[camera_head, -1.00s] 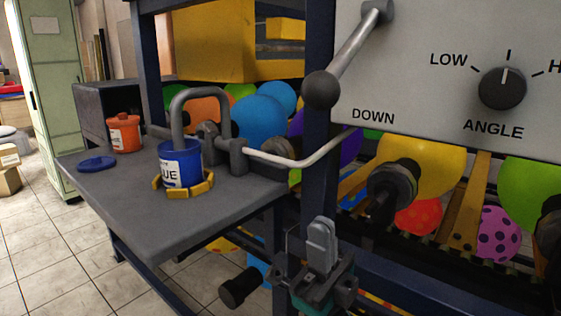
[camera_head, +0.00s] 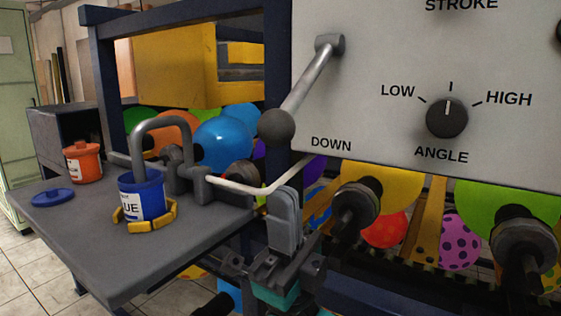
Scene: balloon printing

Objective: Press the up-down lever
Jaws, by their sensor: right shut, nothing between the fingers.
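The up-down lever (camera_head: 311,83) is a grey rod with a dark ball knob (camera_head: 276,126) at its lower end. It is mounted on the white panel (camera_head: 375,75) and slants down to the left, with the knob beside the word DOWN. My right gripper (camera_head: 284,205) is upright below the knob, with its fingers together and nothing between them. It is apart from the lever. My left gripper is not in view.
A grey side table (camera_head: 85,250) holds a blue paint can (camera_head: 141,197), an orange can (camera_head: 83,162) and a blue lid (camera_head: 53,197). A bent pale rod (camera_head: 250,188) runs just above my right gripper. Colourful balloons (camera_head: 222,145) fill the machine behind.

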